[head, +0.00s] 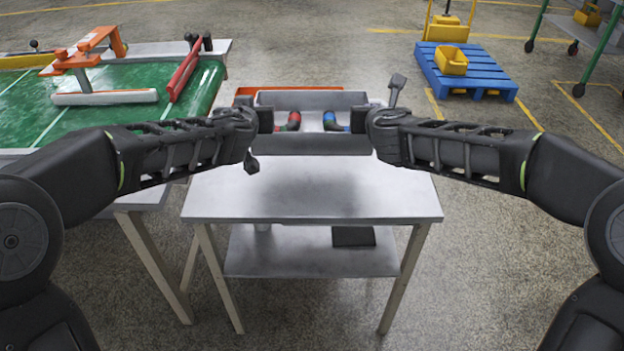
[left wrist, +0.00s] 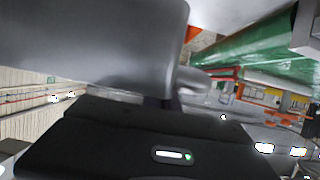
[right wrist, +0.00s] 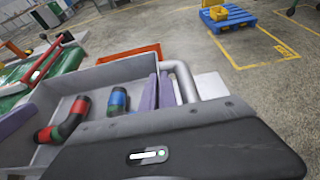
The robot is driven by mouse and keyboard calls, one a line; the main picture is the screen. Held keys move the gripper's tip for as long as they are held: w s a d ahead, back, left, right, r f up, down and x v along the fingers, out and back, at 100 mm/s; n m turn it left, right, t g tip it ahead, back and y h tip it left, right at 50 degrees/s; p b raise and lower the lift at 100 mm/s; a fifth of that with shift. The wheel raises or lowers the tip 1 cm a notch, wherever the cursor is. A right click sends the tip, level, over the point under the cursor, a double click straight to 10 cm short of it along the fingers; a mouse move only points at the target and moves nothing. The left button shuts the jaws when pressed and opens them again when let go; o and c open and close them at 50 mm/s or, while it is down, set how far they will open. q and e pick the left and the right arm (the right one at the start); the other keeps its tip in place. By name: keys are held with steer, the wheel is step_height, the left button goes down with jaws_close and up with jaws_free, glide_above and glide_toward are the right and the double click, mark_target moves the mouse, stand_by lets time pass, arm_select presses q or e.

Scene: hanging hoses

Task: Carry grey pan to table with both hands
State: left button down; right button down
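The grey pan (head: 311,145) is a shallow open metal box, level and raised over the back part of the metal table (head: 310,205), with a soft shadow below it. My left gripper (head: 266,120) is at its left end and my right gripper (head: 357,120) is at its right end. Both appear shut on its end handles. The right handle (right wrist: 185,80) shows as a pale tube in the right wrist view. In the left wrist view the pan wall (left wrist: 90,40) fills the upper left and the left fingertips are mostly hidden.
In the pan lie a red-black hose piece (head: 293,121) and a blue-black one (head: 330,121). An orange tray (right wrist: 130,54) is behind. A green-topped table (head: 120,108) stands left. The table top is clear in front. A blue pallet (head: 465,70) is far right.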

arm_select(q)
steer(key=shift+f, duration=0.45)
arm_select(e)
steer(key=shift+a+f, duration=0.1)
steer(key=shift+f, duration=0.35)
